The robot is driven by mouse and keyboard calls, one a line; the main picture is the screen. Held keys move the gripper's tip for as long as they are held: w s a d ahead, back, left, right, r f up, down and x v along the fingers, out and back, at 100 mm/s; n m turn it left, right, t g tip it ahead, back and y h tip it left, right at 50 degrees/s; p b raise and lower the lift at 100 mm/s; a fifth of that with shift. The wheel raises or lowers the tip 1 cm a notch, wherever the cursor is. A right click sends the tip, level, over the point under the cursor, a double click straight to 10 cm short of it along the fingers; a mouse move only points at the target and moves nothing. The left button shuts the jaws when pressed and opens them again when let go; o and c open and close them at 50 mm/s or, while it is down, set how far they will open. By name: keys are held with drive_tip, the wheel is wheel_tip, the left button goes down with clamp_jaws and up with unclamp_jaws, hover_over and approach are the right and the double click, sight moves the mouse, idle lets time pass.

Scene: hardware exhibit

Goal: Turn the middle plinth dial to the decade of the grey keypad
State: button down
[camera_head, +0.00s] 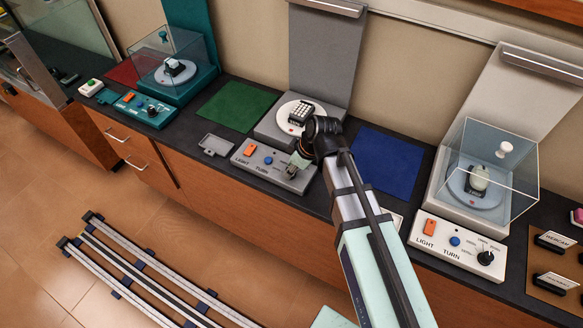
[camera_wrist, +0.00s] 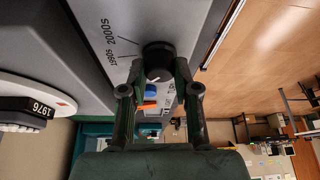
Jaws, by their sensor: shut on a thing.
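The middle plinth (camera_head: 265,128) carries a grey keypad (camera_head: 301,112) on a white round stand. Its front panel (camera_head: 250,158) has an orange LIGHT button, a blue button and the word TURN. The dial is hidden behind my gripper (camera_head: 296,163) in the head view. In the wrist view the black dial (camera_wrist: 157,56) sits between the fingertips of my gripper (camera_wrist: 158,70), which is shut on it. Labels 1990s and 2000s show beside the dial; the other labels are hidden. A small black plaque (camera_wrist: 28,108) on the round stand appears to read 1976.
A teal plinth (camera_head: 190,88) with a glass cover stands to the left, and a white plinth (camera_head: 462,215) with a glass cover and its own dial (camera_head: 485,258) to the right. Green (camera_head: 238,106) and blue (camera_head: 386,160) mats lie between. A small grey plate (camera_head: 215,144) lies left of the panel.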

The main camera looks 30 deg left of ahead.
drive_tip(key=shift+f, duration=0.1)
drive_tip(key=n+b, duration=0.1)
drive_tip(key=n+g+b, duration=0.1)
drive_tip(key=n, duration=0.1)
drive_tip(key=shift+w+a+n+h, duration=0.1)
drive_tip(key=shift+w+n+h, duration=0.05)
drive_tip(key=shift+n+h, duration=0.2)
drive_tip(key=n+g+h+b, duration=0.1)
drive_tip(key=n, duration=0.3)
drive_tip(key=shift+g+b, duration=0.4)
drive_tip(key=shift+n, duration=0.25)
drive_tip(key=c, duration=0.9)
unclamp_jaws()
drive_tip(key=shift+o, duration=0.2)
drive_tip(key=v, duration=1.2)
